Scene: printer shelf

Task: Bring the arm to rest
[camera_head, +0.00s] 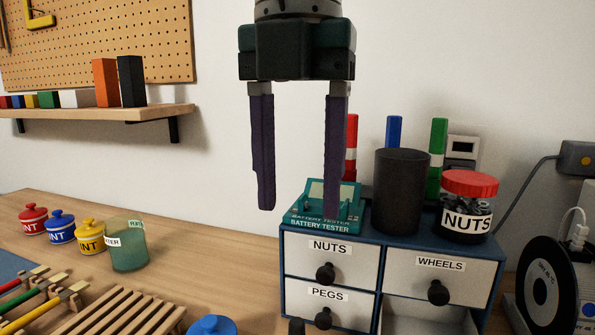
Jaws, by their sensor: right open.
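My right gripper (296,205) hangs at the top middle of the head view with its two purple fingers pointing down. It is open, with a wide empty gap between the fingers. The right-hand finger overlaps the teal battery tester (305,222) in the picture; I cannot tell whether they touch. The left-hand finger has white wall behind it. My left gripper is not in view.
A blue drawer cabinet (372,238) carries the tester, a dark cup (400,190) and a red-lidded nuts jar (467,205). Paint pots (60,228), a glass (127,245), brushes and a slatted wooden rack (125,310) stand left. A shelf (95,117) is on the wall.

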